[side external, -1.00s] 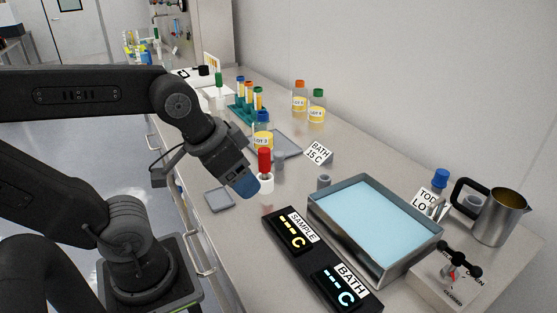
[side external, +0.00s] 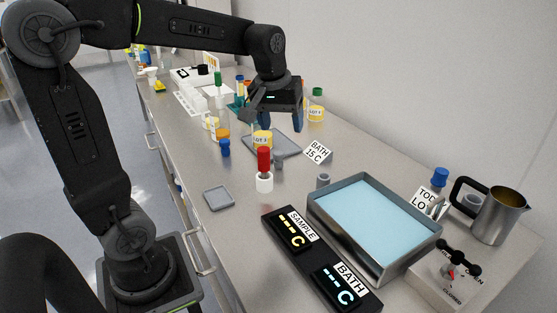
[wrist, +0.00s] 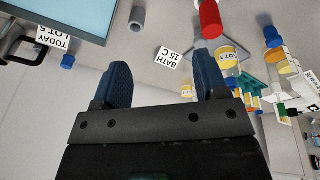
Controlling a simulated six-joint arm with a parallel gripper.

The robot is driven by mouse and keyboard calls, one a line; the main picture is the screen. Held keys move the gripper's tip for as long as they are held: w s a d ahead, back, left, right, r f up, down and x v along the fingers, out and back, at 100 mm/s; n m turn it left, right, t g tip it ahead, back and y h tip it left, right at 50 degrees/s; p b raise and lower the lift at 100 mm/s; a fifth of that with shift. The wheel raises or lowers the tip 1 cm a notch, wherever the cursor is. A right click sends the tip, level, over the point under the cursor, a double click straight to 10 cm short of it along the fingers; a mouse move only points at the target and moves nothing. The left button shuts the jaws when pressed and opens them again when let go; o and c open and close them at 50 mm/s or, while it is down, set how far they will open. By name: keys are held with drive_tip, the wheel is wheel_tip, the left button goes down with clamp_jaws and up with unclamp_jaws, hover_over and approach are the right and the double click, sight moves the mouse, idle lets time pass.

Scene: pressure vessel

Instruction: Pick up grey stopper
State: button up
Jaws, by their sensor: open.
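A small grey cylindrical stopper (side external: 323,181) stands on the counter by the bath's back left corner; I take it to be the grey stopper. It likely shows at the top of the wrist view (wrist: 137,18). A second small grey piece (side external: 279,160) stands beside the red-handled item (side external: 264,162), so which one is meant is not certain. My gripper (side external: 273,115) is raised over the counter near the LOT 3 bottle (side external: 262,140), behind and left of the stopper. In the wrist view its blue fingers (wrist: 163,75) are apart with nothing held between them.
The metal bath (side external: 375,225) of pale blue liquid is at front right, with the black display panel (side external: 320,262) beside it. A BATH 15 C sign (side external: 318,152) stands behind the stopper. A jug (side external: 500,215) is at right. A grey tray (side external: 285,143) lies near the bottle.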

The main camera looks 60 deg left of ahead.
drive_tip(key=w+a+f+n+g, duration=0.1)
drive_tip(key=w+a+f+n, duration=0.3)
drive_tip(key=a, duration=0.3)
drive_tip(key=n+g, duration=0.2)
drive_tip(key=n, duration=0.2)
hover_over(279, 153)
wheel_tip(279, 153, down, 4)
drive_tip(key=shift+h, duration=0.4)
drive_tip(key=f, duration=0.8)
drive_tip(key=shift+w+d+f, duration=0.15)
drive_tip(key=shift+w+f, duration=0.1)
drive_tip(key=shift+s+a+f, duration=0.1)
drive_tip(key=shift+s+f, duration=0.05)
drive_tip(key=shift+f, duration=1.2)
drive_tip(key=shift+s+a+f, duration=0.1)
drive_tip(key=shift+f, duration=1.2)
drive_tip(key=shift+c, duration=0.4)
drive_tip(key=c, duration=0.9)
